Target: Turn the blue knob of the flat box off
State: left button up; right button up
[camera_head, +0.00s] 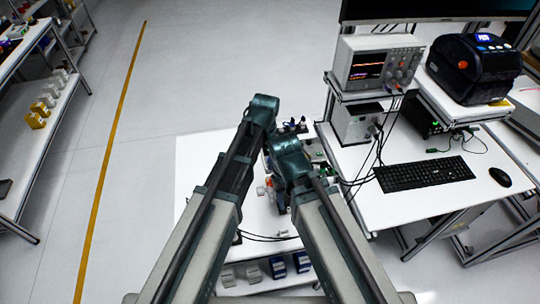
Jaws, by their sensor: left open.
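My two arms reach up over a white table (194,160) and cover most of its middle. My left gripper (279,203) shows only as a small dark part between the arms, low over the table; it is open. Its fingertips are hard to make out. My right gripper cannot be made out behind the arm links. I cannot pick out the flat box or its blue knob; small dark devices (292,127) stand at the table's far edge, partly hidden by my arms.
A small orange and white item (267,187) lies between my arms. The right bench holds an oscilloscope (374,63), a black printer-like machine (474,66), a keyboard (424,173) and a mouse (500,177). Cables (372,160) hang there. Shelves (40,125) stand left; the floor between is clear.

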pick_arm(q)
jog(key=w+d+m, duration=0.1)
jog(key=w+d, duration=0.1)
jog(key=w, duration=1)
jog(key=shift+d+r+m+h+p, duration=0.15)
jog(key=shift+r+m+h+p, duration=0.2)
jog(key=shift+r+m, duration=0.1)
pick_arm(e)
jog(key=shift+r, duration=0.45)
pick_arm(q)
jog(key=shift+f, duration=0.15)
pick_arm(e)
jog(key=shift+f, duration=0.1)
pick_arm(q)
notch_tip(320, 180, down, 14)
jog(key=b, duration=1.3)
jog(key=shift+r+b, duration=0.2)
jog(key=shift+b, duration=0.2)
pick_arm(e)
notch_tip(320, 180, down, 14)
jog(key=shift+r, duration=0.2)
pick_arm(q)
jog(key=shift+r, duration=0.1)
jog(key=shift+c, duration=0.3)
grip_shut()
